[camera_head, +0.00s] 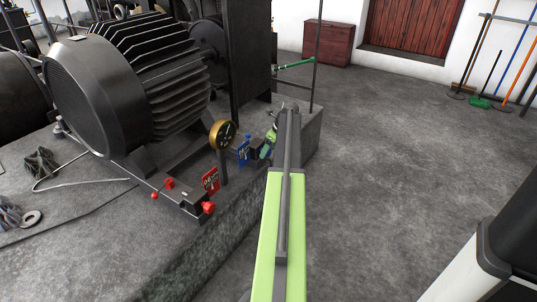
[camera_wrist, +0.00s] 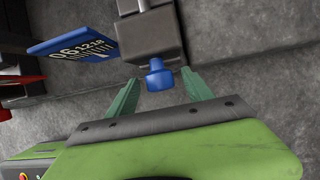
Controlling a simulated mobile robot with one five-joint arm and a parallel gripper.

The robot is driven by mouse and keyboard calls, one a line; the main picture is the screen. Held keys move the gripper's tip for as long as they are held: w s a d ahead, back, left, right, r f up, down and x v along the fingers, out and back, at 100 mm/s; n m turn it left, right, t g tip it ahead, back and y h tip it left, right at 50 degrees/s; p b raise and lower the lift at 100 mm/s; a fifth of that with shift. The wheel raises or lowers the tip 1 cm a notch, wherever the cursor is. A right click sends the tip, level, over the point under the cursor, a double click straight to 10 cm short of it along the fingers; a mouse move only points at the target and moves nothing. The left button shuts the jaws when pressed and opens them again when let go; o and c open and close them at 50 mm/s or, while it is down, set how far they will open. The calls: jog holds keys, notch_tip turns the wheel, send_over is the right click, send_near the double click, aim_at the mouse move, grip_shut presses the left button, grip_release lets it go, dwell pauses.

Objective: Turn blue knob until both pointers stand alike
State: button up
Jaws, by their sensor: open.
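The blue knob (camera_wrist: 157,76) shows in the wrist view, on the end of a dark grey block (camera_wrist: 150,36). My gripper (camera_wrist: 160,74) is open, with one green finger to each side of the knob. Gaps show between knob and fingers; I cannot tell the depth between them. In the head view my gripper (camera_head: 269,142) is beside the blue scale plate (camera_head: 243,153), which also shows in the wrist view (camera_wrist: 74,43) with white numbers. A round brass-rimmed gauge (camera_head: 223,134) stands left of it; its pointers are too small to read.
A large black ribbed machine (camera_head: 160,75) stands on the concrete plinth (camera_head: 100,235) at left. A red scale plate (camera_head: 210,181) and red knob (camera_head: 208,207) are near the plinth's edge. A green-ended bar (camera_head: 295,64) is behind. The floor (camera_head: 400,140) at right is clear.

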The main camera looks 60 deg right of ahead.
grip_shut()
jog(key=shift+a, duration=0.15)
